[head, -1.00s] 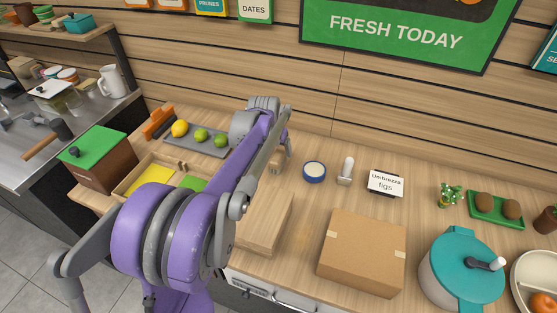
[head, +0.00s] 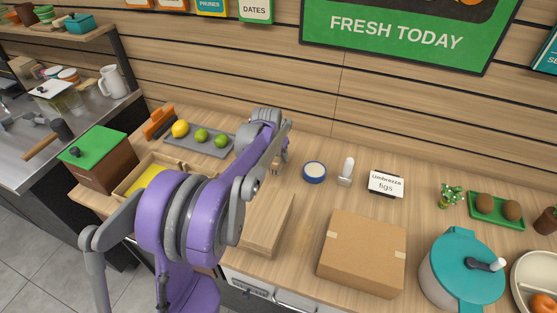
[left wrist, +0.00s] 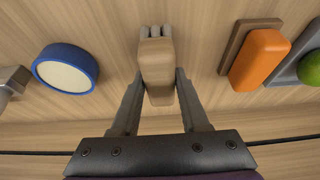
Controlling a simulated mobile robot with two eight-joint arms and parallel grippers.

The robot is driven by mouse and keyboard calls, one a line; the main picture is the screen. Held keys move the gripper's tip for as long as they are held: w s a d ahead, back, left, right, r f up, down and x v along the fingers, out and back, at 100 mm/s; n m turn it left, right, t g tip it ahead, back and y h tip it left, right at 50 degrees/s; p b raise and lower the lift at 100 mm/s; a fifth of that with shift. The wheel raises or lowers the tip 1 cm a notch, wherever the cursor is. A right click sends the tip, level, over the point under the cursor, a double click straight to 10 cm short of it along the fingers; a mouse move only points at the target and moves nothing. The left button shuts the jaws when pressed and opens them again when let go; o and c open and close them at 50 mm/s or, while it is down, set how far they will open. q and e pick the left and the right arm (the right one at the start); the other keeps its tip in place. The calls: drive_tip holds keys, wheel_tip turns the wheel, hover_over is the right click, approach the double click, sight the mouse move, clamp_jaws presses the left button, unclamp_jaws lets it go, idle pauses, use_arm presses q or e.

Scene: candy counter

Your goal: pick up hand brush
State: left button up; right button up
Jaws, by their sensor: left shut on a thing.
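The hand brush, a tan wooden-looking piece with a short grey pronged or bristled end, shows in the left wrist view (left wrist: 156,62). My left gripper (left wrist: 158,84) has its two grey fingers on either side of it and is shut on it. In the head view my left gripper (head: 281,159) is mostly hidden behind my purple arm, over the back of the wooden counter. I cannot tell whether the brush touches the counter. My right gripper is not in view.
A blue-rimmed round tin (head: 314,171), a white-handled tool (head: 346,171) and a figs sign (head: 386,184) stand right of the gripper. A cardboard box (head: 362,253) is in front. A grey fruit tray (head: 214,148) lies left. The slatted wall is close behind.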

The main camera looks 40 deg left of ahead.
sight(278, 154)
use_arm(q)
clamp_jaws()
wheel_tip(278, 154, up, 10)
drive_tip(key=shift+r+p, duration=0.1)
drive_tip(key=shift+p, duration=0.2)
drive_tip(key=o, duration=0.5)
unclamp_jaws()
clamp_jaws()
